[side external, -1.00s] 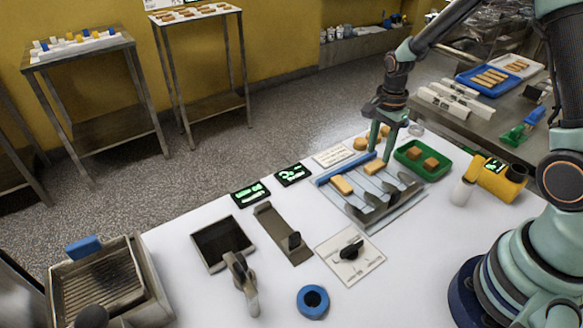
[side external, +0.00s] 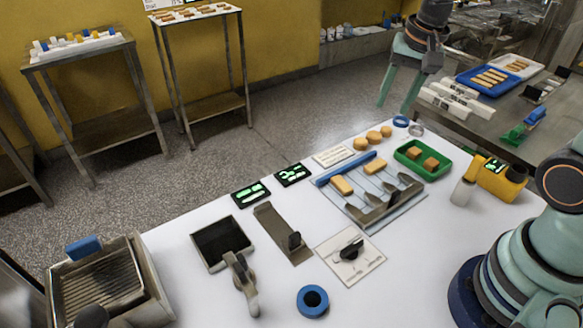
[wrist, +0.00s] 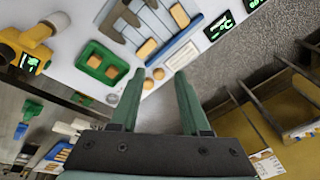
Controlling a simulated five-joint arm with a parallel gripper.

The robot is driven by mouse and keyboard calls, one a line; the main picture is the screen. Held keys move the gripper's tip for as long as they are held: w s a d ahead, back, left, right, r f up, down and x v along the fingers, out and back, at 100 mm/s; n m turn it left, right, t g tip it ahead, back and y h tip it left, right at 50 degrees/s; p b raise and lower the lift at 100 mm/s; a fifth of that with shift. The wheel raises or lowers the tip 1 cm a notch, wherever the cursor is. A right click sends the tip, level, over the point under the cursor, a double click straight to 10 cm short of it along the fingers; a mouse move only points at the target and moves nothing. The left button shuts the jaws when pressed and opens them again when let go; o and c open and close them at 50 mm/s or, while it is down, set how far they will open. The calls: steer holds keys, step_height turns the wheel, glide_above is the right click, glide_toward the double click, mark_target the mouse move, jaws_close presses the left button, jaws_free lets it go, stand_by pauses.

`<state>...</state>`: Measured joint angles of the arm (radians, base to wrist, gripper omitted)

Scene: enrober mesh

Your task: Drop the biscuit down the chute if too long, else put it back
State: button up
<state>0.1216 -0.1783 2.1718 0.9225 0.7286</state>
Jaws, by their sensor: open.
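Two oblong biscuits lie on the slotted plate with the blue bar: a front-left one (side external: 341,185) and a back-right one (side external: 375,166). The slotted plate (side external: 352,207) has several grey lanes. My gripper (side external: 394,108) is open and empty, raised beyond the far edge of the white table, clear of both biscuits. Its spread fingers show in the wrist view (wrist: 160,72), with the biscuits beyond them. A dark square opening in a frame (side external: 222,243) is at the table's left; I cannot tell whether it is the chute.
A green tray (side external: 423,160) holds two blocky biscuits. Several round biscuits (side external: 373,136) lie behind the plate. A yellow device (side external: 500,178), a dial plate (side external: 350,254), a blue ring (side external: 313,301) and lit displays (side external: 293,174) stand around.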

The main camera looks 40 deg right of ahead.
steer(key=s+a+r+n+t, duration=0.3)
steer(key=s+n, duration=0.3)
steer(key=n, duration=0.3)
steer(key=shift+s+a+r+n, duration=0.2)
steer(key=shift+a+r+n, duration=0.2)
steer(key=shift+a, duration=0.25)
